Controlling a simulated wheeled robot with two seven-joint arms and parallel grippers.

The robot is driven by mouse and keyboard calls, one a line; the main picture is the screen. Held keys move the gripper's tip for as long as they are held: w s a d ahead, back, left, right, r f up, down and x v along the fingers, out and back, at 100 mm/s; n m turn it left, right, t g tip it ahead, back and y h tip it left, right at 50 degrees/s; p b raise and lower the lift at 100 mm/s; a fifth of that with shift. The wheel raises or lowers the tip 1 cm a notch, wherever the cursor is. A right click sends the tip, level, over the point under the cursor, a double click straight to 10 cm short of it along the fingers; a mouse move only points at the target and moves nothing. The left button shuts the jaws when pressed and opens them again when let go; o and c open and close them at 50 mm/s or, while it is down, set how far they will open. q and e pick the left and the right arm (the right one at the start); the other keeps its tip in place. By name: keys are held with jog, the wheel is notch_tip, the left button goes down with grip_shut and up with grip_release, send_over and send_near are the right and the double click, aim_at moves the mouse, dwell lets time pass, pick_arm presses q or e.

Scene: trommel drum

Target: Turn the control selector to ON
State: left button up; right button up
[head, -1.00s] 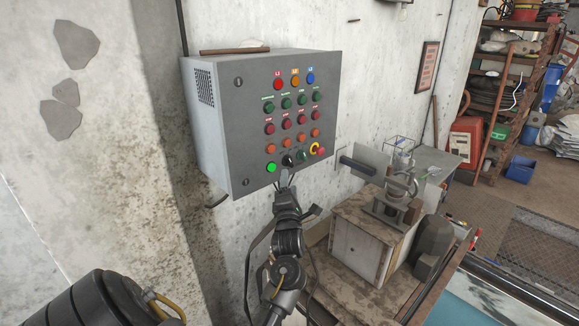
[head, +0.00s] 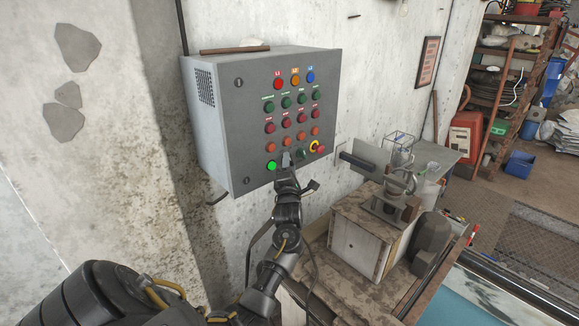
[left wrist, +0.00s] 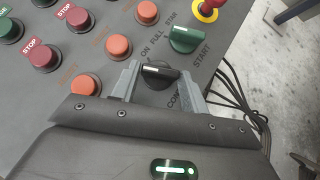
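The black control selector (left wrist: 158,74) sits low on the grey control box, with "ON" and "CON…" lettering around it. Its bar with a white line lies nearly crosswise in the left wrist view. My left gripper (left wrist: 160,82) is open, one finger at each side of the selector. I cannot tell whether the fingers touch it. In the head view my left gripper (head: 287,161) is at the lower part of the panel and hides the selector. My right gripper is not in view.
The control box (head: 225,125) hangs on the wall. A green selector (left wrist: 185,39), orange buttons (left wrist: 117,46) and a red emergency stop (head: 320,149) are close by. A lit green button (head: 271,165) is to the left. A bench with a machine (head: 365,235) stands below right.

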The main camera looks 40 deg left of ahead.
pick_arm(q)
jog(key=c, duration=0.5)
jog(key=shift+r+m+g+h+p, duration=0.25)
jog(key=shift+m+g+h+p, duration=0.8)
jog(key=shift+p, duration=1.75)
jog(key=shift+r+m+g+h+p, duration=0.2)
jog(key=shift+m+g+h+p, duration=0.4)
jog(key=shift+m+p, duration=1.5)
jog(key=shift+r+m+g+h+p, duration=0.25)
jog(key=shift+m+g+h+p, duration=0.45)
jog(key=shift+p, duration=2.75)
jog(key=o, duration=1)
